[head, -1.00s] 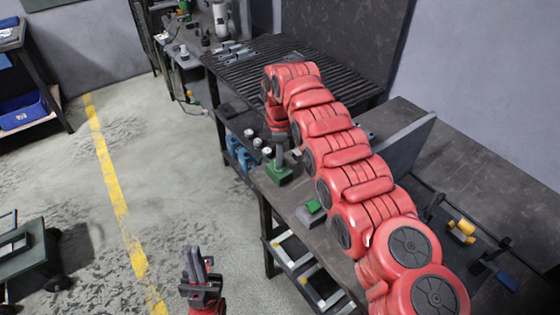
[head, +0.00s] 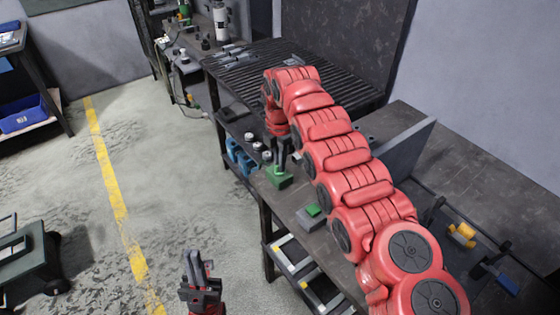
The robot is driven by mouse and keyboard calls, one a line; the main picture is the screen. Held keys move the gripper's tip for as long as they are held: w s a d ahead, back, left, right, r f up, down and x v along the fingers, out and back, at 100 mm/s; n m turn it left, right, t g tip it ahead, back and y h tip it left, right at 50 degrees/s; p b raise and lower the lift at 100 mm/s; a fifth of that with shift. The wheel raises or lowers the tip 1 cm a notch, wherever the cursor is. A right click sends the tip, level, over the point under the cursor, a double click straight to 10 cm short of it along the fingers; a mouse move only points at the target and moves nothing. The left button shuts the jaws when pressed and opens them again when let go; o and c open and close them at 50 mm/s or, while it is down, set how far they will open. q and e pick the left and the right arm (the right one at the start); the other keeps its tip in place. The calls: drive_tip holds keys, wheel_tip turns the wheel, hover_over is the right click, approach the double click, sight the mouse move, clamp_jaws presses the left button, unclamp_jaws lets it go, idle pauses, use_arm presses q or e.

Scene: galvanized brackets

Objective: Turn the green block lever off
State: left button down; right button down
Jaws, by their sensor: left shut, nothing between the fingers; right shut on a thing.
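The green block (head: 279,179) sits on the near part of the dark bench, close to its left edge. My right gripper (head: 282,161) points down just above it, at the end of the red arm. It is shut on what appears to be the block's lever, which the fingers mostly hide, so I cannot tell the lever's angle. My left gripper (head: 196,268) is shut and empty, low in the view over the floor, left of the bench and well apart from the block.
A grey block with a green top (head: 313,211) lies nearer on the bench. Several small cylinders (head: 258,146) and blue bins (head: 240,158) are left of the green block. A grey upright panel (head: 405,150) stands right of my arm.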

idle(0.4)
drive_tip(key=c, duration=0.9)
unclamp_jaws()
drive_tip(key=shift+r, duration=0.55)
wheel_tip(320, 180, up, 5)
drive_tip(key=shift+a+r+p, duration=0.15)
drive_tip(key=shift+r+p, duration=0.05)
drive_tip(key=shift+p, duration=0.55)
drive_tip(key=shift+r+p, duration=5.45)
drive_tip(key=shift+p, duration=0.15)
